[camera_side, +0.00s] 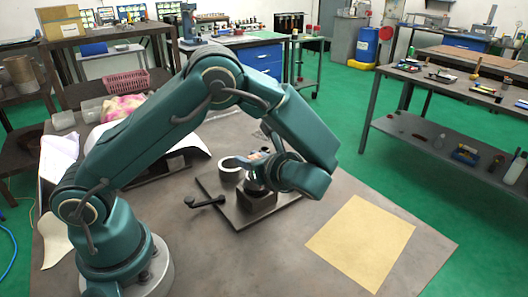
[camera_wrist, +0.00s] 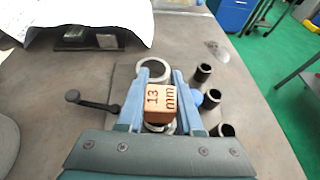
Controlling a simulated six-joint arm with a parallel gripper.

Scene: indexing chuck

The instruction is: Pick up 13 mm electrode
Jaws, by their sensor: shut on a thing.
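The 13 mm electrode is a copper-orange block (camera_wrist: 160,104) marked "13 mm" in the wrist view. It sits between the two blue fingers of my gripper (camera_wrist: 160,76), which is shut on it. A metal ring shows just below the block in the wrist view; whether the block touches it I cannot tell. In the side view my gripper (camera_side: 254,164) is low over the dark fixture plate (camera_side: 225,207), and the electrode is mostly hidden there. A pale ring (camera_side: 230,173) stands on the plate beside my gripper; it also shows beyond the fingertips in the wrist view (camera_wrist: 154,64).
A black crank lever (camera_wrist: 92,102) lies left of the fingers. Dark round holders (camera_wrist: 204,72) stand to the right, near a blue knob. A tan sheet (camera_side: 362,242) lies flat on the table at right, with clear table around it.

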